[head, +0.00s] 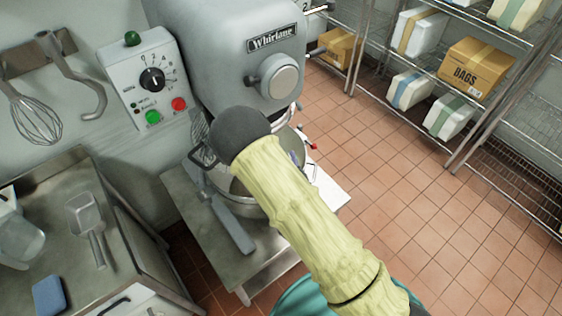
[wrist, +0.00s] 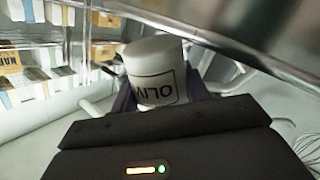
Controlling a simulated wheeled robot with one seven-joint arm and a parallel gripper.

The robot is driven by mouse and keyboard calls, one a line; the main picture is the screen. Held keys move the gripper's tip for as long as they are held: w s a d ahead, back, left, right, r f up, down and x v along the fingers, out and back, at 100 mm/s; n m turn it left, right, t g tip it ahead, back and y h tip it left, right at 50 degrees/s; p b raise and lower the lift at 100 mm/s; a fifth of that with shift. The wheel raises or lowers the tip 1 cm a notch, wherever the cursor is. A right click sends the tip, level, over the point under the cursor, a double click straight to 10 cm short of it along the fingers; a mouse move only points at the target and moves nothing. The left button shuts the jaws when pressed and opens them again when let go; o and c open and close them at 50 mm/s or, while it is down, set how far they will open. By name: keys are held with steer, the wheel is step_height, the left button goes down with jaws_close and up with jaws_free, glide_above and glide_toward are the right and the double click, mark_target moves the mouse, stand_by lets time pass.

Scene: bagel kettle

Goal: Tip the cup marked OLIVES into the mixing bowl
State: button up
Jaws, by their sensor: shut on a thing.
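In the wrist view, a white cup (wrist: 155,68) with black lettering, partly visible as "OLIV", sits between my gripper's fingers (wrist: 162,92). My gripper is shut on it. The lettering appears upside down in that view, and the cup's contents are not visible. In the head view, the metal mixing bowl (head: 248,209) stands under the mixer. I cannot tell the cup's exact height or tilt over the bowl.
The grey mixer (head: 235,50) stands right behind the bowl, with its control box (head: 150,80) at left. A metal counter (head: 125,235) with a scoop (head: 86,220) is at lower left. Shelves (head: 470,105) stand at right. The tiled floor (head: 440,210) between is clear.

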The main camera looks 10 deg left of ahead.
steer(key=n+p, duration=0.1)
steer(key=n+h+p, duration=0.1)
steer(key=p, duration=0.1)
steer(key=shift+a+r+n+g, duration=0.1)
steer(key=shift+r+n+g, duration=0.2)
steer(key=shift+n, duration=0.1)
steer(key=shift+a+f+n, duration=0.1)
steer(key=shift+n, duration=0.3)
steer(key=n, duration=0.1)
steer(key=n+h+p, duration=0.1)
steer(key=shift+s+a+n, duration=0.1)
steer(key=shift+a+n, duration=0.15)
steer(key=shift+n, duration=0.05)
steer(key=n, duration=0.1)
steer(key=a+n+h+p, duration=0.1)
steer(key=n, duration=0.1)
steer(key=shift+r+h, duration=0.3)
steer(key=shift+a+r+n+h+p, duration=0.2)
steer(key=shift+n+h+p, duration=0.3)
steer(key=shift+n, duration=0.5)
steer(key=shift+f, duration=0.1)
